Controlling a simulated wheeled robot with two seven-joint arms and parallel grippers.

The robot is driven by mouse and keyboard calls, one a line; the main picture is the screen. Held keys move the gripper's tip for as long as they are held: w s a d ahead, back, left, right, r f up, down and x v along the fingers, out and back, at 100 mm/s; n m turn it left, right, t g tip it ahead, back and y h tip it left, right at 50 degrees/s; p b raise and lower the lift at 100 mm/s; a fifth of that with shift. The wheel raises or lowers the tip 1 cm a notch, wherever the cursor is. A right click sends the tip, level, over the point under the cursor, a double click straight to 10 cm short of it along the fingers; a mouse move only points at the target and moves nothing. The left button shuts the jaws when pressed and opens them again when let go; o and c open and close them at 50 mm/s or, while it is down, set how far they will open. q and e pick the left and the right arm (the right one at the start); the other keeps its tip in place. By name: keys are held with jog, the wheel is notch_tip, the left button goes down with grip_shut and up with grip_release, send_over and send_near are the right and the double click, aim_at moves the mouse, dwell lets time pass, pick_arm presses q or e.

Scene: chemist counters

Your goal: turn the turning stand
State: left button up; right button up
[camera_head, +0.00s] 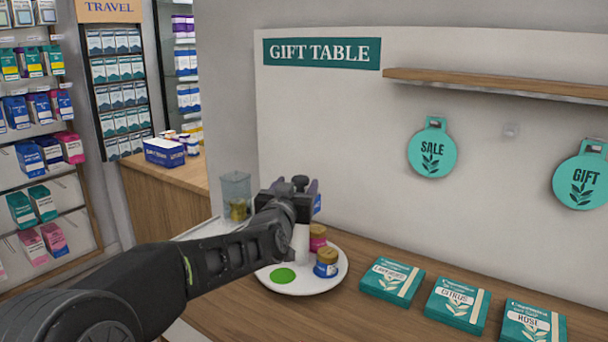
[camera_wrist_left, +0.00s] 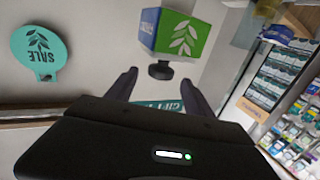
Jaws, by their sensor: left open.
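The turning stand is a round white plate (camera_head: 325,283) on the wooden counter, with a white post (camera_head: 301,243) and a four-sided sign block (camera_wrist_left: 175,32) on top. In the left wrist view the block shows a green face with a white leaf and a blue face. A dark knob (camera_head: 300,183) tops the block; it also shows in the left wrist view (camera_wrist_left: 160,71). My left gripper (camera_head: 296,188) is open in front of the stand, its fingers either side of the knob in the picture. I cannot tell if they touch it. The gripper hides most of the block.
On the plate are a green disc (camera_head: 283,275), a gold and blue jar (camera_head: 327,263) and a pink jar (camera_head: 317,238). A clear cup (camera_head: 236,194) stands behind left. Teal boxes (camera_head: 392,281) lie to the right. A wooden shelf (camera_head: 490,85) is on the wall.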

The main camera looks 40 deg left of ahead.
aim_at(302, 176)
pick_arm(q)
jog(key=p+x, duration=0.2)
jog(key=x, duration=0.5)
jog(key=shift+w, duration=0.25)
jog(key=shift+c, duration=0.4)
grip_shut()
dwell(0.4)
